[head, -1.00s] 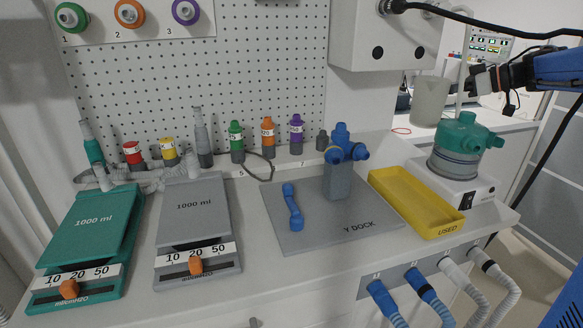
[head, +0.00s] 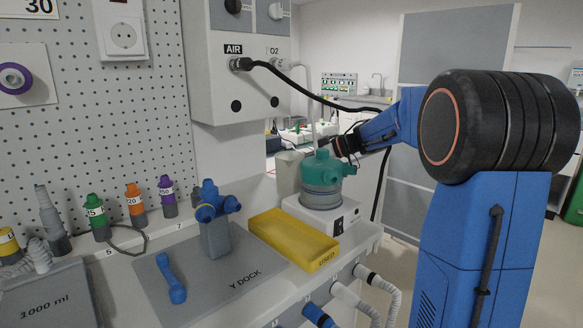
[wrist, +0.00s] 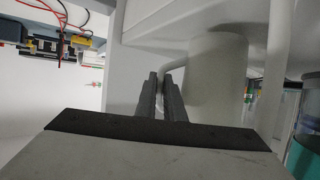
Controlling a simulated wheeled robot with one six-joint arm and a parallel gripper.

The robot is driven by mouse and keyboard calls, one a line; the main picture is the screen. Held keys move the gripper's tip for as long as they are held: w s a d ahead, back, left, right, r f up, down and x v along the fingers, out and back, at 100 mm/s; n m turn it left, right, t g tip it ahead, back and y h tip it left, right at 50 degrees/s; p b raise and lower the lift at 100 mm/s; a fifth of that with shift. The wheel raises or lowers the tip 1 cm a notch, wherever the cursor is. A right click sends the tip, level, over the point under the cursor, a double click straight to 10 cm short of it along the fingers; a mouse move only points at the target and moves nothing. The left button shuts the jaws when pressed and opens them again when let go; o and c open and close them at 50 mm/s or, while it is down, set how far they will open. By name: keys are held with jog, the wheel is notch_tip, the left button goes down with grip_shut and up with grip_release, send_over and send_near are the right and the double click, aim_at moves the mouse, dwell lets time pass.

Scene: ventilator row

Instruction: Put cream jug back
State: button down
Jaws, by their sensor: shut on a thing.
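The cream jug (head: 288,172) is a plain, pale cylinder. In the head view it stands upright just behind and left of the green-topped humidifier (head: 322,180), which hides part of it. My gripper (head: 334,147) reaches in from the right behind the humidifier, and its fingertips are hidden there. In the wrist view the two dark fingers (wrist: 165,88) are shut on the handle of the jug (wrist: 217,75), whose body fills the area right of them. I cannot tell whether the jug's base touches a surface.
A yellow USED tray (head: 294,240) and the grey Y DOCK plate (head: 215,280) lie left of the humidifier. A black hose (head: 310,92) runs from the wall box (head: 240,60) across above the gripper. A pale upright tube stands close to the jug.

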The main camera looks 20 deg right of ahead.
jog(key=shift+f, duration=0.5)
jog(key=shift+f, duration=0.1)
jog(key=c, duration=1.9)
grip_release()
jog(key=shift+o, duration=0.2)
